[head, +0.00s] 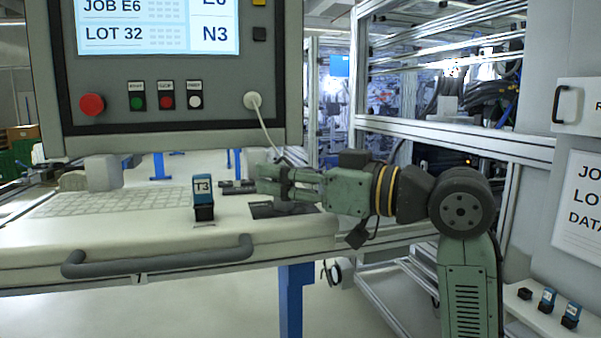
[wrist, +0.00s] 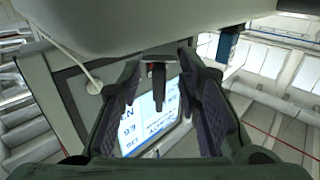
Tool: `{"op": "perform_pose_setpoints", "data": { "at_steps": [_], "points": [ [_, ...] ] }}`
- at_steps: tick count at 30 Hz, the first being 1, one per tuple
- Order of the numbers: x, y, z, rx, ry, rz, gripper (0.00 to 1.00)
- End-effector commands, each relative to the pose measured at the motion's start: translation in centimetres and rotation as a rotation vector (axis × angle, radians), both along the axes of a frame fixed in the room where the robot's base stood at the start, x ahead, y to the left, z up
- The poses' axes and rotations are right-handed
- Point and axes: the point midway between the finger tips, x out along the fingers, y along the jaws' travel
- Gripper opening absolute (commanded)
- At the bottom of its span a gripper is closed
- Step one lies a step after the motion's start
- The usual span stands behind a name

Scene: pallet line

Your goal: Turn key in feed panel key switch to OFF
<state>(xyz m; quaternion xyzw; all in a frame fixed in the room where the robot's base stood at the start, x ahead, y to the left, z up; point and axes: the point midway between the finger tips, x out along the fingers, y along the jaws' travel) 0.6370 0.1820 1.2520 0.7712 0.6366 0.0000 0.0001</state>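The grey feed panel (head: 200,138) stands at the upper left with a lit screen (head: 150,25) and a red button (head: 92,104). No key or key switch is clearly identifiable. My gripper (head: 266,182) is level above the desk, below the panel's lower right corner, pointing left. In the wrist view the gripper's fingers are spread. A small dark part with a red spot (wrist: 158,75) shows between them with gaps on both sides; I cannot tell what it is. The inverted screen (wrist: 155,118) lies behind.
A blue-and-black T3 block (head: 204,200) stands on the pale desk (head: 150,232), left of my gripper. A white cable (head: 264,130) hangs from a plug on the panel towards my gripper. Small blue-and-black blocks (head: 547,300) sit on a shelf at lower right.

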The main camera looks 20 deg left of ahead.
Motion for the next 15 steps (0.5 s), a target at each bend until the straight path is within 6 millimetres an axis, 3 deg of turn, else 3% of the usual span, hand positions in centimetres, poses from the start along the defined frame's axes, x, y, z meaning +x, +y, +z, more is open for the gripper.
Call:
{"op": "perform_pose_setpoints", "data": {
  "at_steps": [8, 15],
  "points": [
    [0.03, 0.1, -0.03, 0.0, 0.0, 0.0, 0.31],
    [0.04, 0.08, -0.03, 0.0, 0.0, -0.001, 0.15]
  ]
}}
